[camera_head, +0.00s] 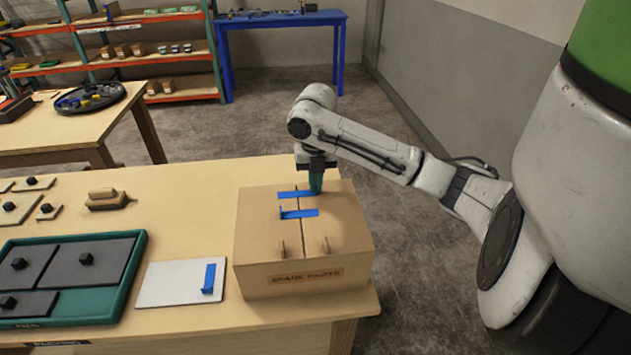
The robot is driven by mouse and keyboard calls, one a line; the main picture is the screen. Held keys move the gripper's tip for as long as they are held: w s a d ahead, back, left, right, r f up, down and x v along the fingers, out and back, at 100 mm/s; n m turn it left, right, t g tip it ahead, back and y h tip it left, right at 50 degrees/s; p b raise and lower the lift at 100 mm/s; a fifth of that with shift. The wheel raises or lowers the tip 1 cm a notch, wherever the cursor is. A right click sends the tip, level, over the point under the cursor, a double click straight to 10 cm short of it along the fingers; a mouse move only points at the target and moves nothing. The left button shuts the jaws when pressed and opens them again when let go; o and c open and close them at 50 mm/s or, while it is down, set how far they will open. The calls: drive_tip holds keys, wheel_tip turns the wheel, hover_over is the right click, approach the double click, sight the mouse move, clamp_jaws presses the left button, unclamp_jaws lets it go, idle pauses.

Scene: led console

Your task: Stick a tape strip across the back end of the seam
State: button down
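The cardboard box (263,236) stands on the near table, its top seam (301,233) running from front to back. One blue tape strip (299,213) lies across the middle of the seam, with a small raised tab at its left end. Another blue strip (290,194) crosses the seam near the back end. My gripper (316,190) points down at this back strip's right end, its teal fingers touching or just above it. I cannot tell whether they are closed on it. A third blue strip (209,277) lies on the white card (172,284) left of the box.
A green tray (133,263) with dark plates lies at left. A brown block (104,198) and small pale plates (18,209) lie behind it. The table behind the card is clear.

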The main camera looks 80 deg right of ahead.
drive_tip(key=shift+a+f, duration=0.1)
drive_tip(key=shift+f, duration=0.15)
drive_tip(key=c, duration=1.2)
unclamp_jaws()
drive_tip(key=shift+r, duration=0.1)
drive_tip(key=shift+c, duration=0.2)
drive_tip(key=shift+r, duration=0.1)
wheel_tip(320, 180, up, 11)
